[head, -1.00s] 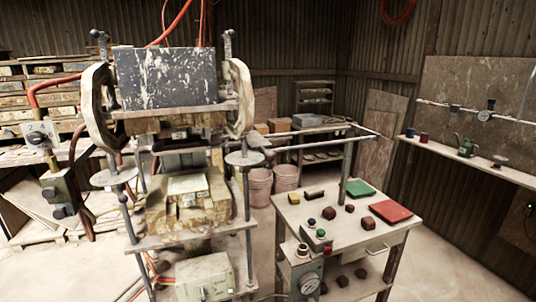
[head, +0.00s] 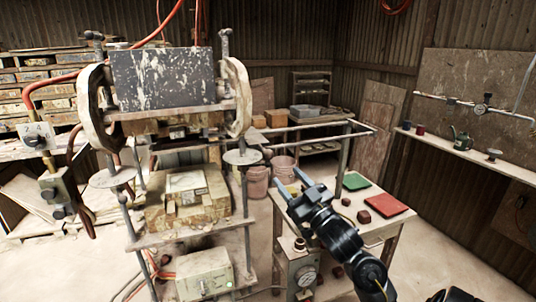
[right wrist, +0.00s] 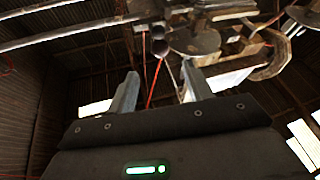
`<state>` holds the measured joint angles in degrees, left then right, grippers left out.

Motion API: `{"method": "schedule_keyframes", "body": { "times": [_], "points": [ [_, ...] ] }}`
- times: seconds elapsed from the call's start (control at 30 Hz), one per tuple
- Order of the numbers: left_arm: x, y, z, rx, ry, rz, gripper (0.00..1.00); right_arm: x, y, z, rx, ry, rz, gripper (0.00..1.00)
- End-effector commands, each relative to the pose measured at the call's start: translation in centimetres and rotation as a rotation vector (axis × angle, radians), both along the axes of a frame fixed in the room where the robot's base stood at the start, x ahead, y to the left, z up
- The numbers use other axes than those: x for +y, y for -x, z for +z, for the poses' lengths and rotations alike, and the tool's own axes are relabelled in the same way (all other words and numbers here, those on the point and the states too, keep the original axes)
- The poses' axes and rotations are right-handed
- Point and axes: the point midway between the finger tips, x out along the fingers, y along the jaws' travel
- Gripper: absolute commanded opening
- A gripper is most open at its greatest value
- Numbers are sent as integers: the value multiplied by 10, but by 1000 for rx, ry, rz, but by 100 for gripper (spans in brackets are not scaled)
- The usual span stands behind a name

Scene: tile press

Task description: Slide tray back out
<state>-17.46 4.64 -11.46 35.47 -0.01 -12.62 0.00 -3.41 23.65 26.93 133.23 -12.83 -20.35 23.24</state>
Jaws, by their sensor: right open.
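The tile press has a dark, paint-spattered upper block (head: 163,78) above a worn lower block (head: 190,209). A pale, flat square piece (head: 187,182) lies on top of the lower block, in the gap of the press; I cannot tell whether it is the tray. My right gripper (head: 291,183) is open and empty, to the right of the press and in front of the work table. Its two fingers (right wrist: 160,75) also show apart in the right wrist view, pointing up toward the roof and metal parts. My left gripper is not in view.
The work table (head: 378,236) holds a green flat tray (head: 356,181), a red flat tray (head: 387,204) and small dark red blocks (head: 364,216). Buckets (head: 257,181) stand behind. Floor at right is clear.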

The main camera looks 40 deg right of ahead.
Motion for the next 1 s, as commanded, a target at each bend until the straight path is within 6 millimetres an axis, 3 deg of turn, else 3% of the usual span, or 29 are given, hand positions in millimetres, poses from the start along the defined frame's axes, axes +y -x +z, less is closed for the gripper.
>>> {"method": "schedule_keyframes", "body": {
  "times": [0.27, 0.7, 1.0],
  "points": [
    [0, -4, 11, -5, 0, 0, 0, -1, -18, 10, -1, -3, 0, 51],
    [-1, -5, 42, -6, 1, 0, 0, -5, -88, 38, 2, -3, 0, 51],
    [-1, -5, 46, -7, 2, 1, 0, -6, -100, 40, 1, -1, 0, 51]
  ]
}}
